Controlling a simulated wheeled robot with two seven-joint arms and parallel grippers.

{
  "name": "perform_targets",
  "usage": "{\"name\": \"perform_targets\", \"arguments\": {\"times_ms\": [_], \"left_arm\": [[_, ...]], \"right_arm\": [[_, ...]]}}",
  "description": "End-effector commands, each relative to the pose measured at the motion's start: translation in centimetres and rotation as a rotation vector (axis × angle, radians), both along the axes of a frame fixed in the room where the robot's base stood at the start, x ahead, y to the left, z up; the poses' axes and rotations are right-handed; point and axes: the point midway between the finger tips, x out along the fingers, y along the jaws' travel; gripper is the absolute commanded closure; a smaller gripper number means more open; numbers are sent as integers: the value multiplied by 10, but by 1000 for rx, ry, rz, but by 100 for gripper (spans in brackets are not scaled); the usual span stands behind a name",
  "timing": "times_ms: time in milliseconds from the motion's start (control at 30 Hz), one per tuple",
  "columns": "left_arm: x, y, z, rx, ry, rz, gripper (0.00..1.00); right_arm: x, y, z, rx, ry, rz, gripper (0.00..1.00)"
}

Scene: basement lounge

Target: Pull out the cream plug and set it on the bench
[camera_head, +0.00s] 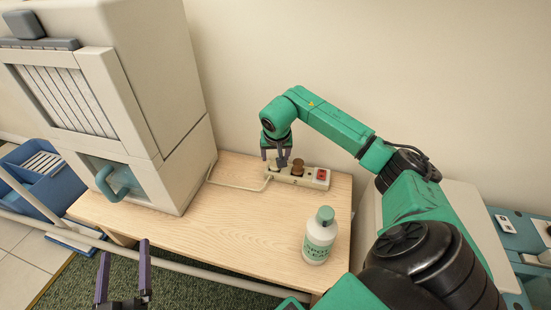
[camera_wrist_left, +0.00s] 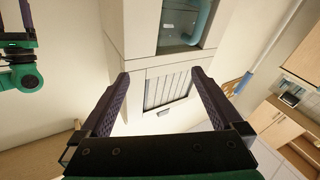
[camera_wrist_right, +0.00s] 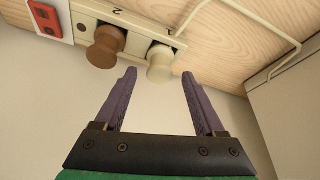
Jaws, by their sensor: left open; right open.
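The cream plug (camera_wrist_right: 160,64) sits in a socket of the cream power strip (camera_wrist_right: 140,22), by the strip's end where the cord leaves. In the right wrist view my right gripper (camera_wrist_right: 158,73) is open, its fingertips on either side of the plug's outer end, not closed on it. In the head view this gripper (camera_head: 277,156) is over the strip (camera_head: 320,180) and largely hides the cream plug. The wooden bench (camera_head: 235,220) has bare surface in front of the strip. My left gripper (camera_head: 124,272) is open and empty, left of the bench's front; its fingers also show in its wrist view (camera_wrist_left: 160,80).
A brown plug (camera_wrist_right: 106,47) stands in the neighbouring socket, close to my right gripper. A red switch (camera_wrist_right: 46,18) is beyond it. A white bottle with a green cap (camera_head: 319,240) stands at the bench's front right. A large cream machine (camera_head: 150,90) fills the left.

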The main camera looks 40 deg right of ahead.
Motion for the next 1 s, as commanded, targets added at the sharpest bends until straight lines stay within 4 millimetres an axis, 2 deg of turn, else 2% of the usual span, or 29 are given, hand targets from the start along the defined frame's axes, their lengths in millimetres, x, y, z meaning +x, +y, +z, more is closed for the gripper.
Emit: {"name": "perform_targets", "arguments": {"times_ms": [200,400,533,767,967,1000], "left_arm": [[14,5,52,-27,-156,22,0],[19,9,91,-45,-270,38,0],[20,10,102,-50,-302,41,0],[20,10,104,-51,-307,42,0],[20,10,104,-51,-306,42,0],[20,10,104,-51,-306,42,0]], "right_arm": [[4,-2,-13,3,1,-1,28],[6,-5,-21,0,1,-1,28],[7,-6,-22,0,1,0,28],[7,-6,-22,1,1,0,28],[7,-6,-22,1,1,-1,100],[7,-6,-22,0,1,-1,100]]}}
